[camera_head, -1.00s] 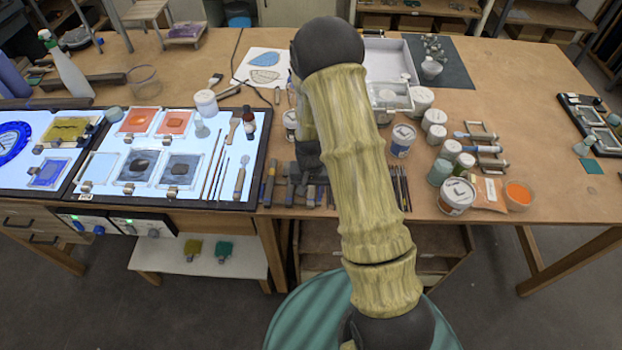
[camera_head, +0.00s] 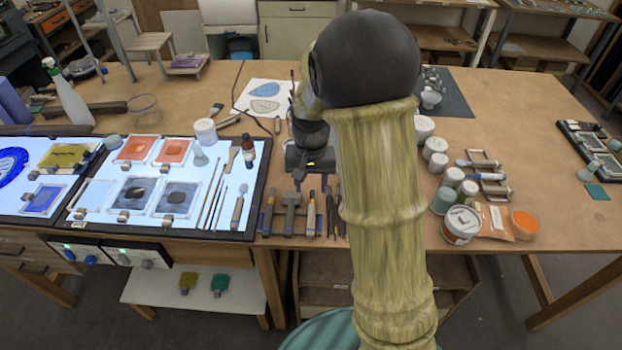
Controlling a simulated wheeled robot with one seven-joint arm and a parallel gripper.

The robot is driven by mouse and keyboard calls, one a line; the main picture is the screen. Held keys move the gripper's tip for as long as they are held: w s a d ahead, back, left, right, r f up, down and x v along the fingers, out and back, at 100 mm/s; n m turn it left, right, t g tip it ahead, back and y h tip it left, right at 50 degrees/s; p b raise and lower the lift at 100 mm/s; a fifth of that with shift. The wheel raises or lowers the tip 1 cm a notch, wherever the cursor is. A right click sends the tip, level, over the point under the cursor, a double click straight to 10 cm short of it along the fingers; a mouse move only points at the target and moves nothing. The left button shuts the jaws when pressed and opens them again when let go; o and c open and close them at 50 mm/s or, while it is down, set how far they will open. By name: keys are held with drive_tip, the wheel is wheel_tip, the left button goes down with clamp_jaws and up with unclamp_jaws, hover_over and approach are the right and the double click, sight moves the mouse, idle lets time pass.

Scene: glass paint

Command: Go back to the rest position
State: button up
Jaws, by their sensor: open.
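My gripper (camera_head: 311,180) shows as a dark body below my pale, ribbed arm, left of it, above the front edge of the workbench (camera_head: 520,110). Its jaws point down over the row of tools at the bench front. It is open, and I see nothing held in it. My forearm and dark elbow joint hide part of the bench behind them.
A lit panel (camera_head: 104,225) with glass pieces, brushes and a brown bottle (camera_head: 248,152) lies to the left. White-lidded jars (camera_head: 461,224) and an orange dish (camera_head: 525,221) stand right of my arm.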

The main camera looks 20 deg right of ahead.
wheel_tip(320, 180, up, 2)
drive_tip(key=shift+r, duration=0.1)
idle(0.5)
drive_tip(key=s+n+t, duration=0.2)
drive_tip(key=s+n, duration=0.1)
drive_tip(key=s, duration=1.1)
drive_tip(key=shift+n+t, duration=0.3)
drive_tip(key=shift+s+r, duration=0.1)
